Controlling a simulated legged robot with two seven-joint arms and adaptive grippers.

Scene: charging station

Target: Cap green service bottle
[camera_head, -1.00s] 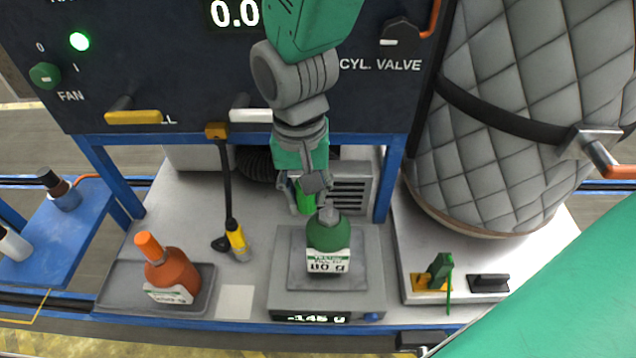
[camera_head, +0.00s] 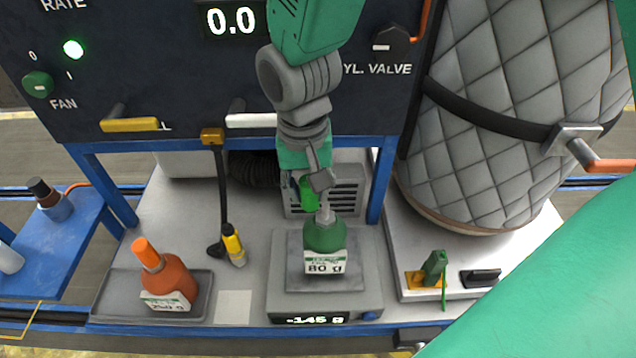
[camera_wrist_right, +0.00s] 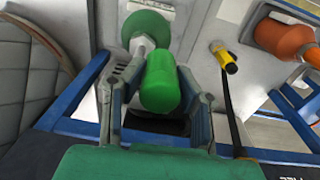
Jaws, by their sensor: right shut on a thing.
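The green service bottle (camera_head: 324,236) stands upright on the scale (camera_head: 367,290). It has a white label and a bare grey neck. In the right wrist view the bottle (camera_wrist_right: 146,27) shows at the top, with its neck beside the cap. My right gripper (camera_head: 311,190) is shut on a bright green cap (camera_head: 308,193), just behind and above the bottle neck in the head view. In the right wrist view the cap (camera_wrist_right: 160,82) sits between the two fingers. It appears apart from the neck. My left gripper is not in view.
An orange-capped bottle (camera_head: 168,277) stands in a grey tray (camera_head: 204,300) at left. A vented grey box (camera_head: 346,188) is behind the scale. A quilted cylinder (camera_head: 500,120) stands at right.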

